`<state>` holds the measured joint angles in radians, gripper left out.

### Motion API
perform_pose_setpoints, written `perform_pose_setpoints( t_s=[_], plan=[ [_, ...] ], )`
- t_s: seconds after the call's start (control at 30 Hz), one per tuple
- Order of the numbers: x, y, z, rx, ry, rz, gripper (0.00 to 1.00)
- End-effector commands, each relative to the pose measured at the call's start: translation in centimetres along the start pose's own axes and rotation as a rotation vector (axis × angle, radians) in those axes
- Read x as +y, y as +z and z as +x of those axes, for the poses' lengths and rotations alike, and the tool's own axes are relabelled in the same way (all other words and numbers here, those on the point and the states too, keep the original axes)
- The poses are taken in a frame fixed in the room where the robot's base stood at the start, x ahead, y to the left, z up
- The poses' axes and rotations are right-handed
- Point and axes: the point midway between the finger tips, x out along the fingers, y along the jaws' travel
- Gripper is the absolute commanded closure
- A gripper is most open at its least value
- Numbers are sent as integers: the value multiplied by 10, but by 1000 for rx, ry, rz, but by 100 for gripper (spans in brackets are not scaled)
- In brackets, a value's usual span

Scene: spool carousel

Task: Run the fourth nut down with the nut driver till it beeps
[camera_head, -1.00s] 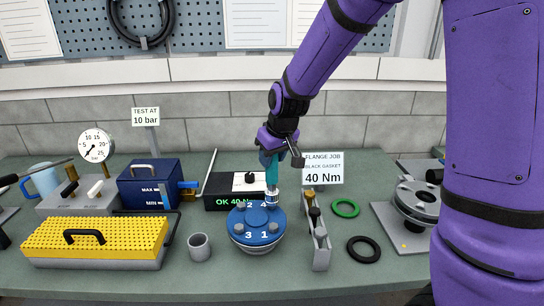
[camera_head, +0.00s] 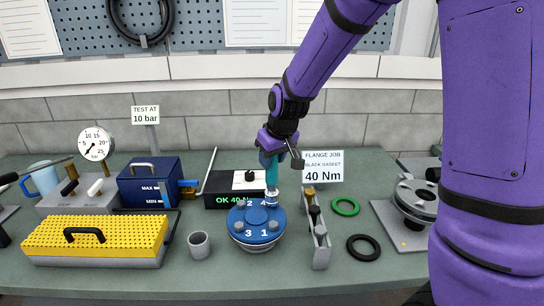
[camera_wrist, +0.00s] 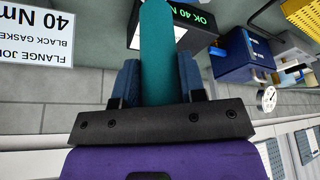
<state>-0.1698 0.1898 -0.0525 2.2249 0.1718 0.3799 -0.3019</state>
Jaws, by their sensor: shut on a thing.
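My gripper (camera_head: 271,160) is shut on the teal nut driver (camera_head: 271,175), which stands upright over the blue flange (camera_head: 257,234). In the wrist view the driver's teal handle (camera_wrist: 158,50) runs between my two blue fingers. The driver's silver socket (camera_head: 271,196) is at the flange's back right, by the number 4, and hides the nut there. Other nuts show at numbers 1, 2 and 3. The controller box (camera_head: 235,190) behind the flange shows green text reading "OK 40 N", partly hidden by the driver; the text also shows in the wrist view (camera_wrist: 194,20).
A grey rack (camera_head: 320,243) with tools stands just right of the flange, and a grey cup (camera_head: 199,244) stands left of it. A green ring (camera_head: 346,206) and a black ring (camera_head: 364,248) lie to the right. A "40 Nm" sign (camera_head: 323,168) stands behind.

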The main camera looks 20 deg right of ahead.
Motion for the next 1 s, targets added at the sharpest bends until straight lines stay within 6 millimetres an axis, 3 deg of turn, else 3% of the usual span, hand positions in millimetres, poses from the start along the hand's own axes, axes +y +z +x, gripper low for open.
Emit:
perform_pose_setpoints(
  t_s=[1.0],
  plan=[
    [0,4,11,1,0,0,94]
  ],
)
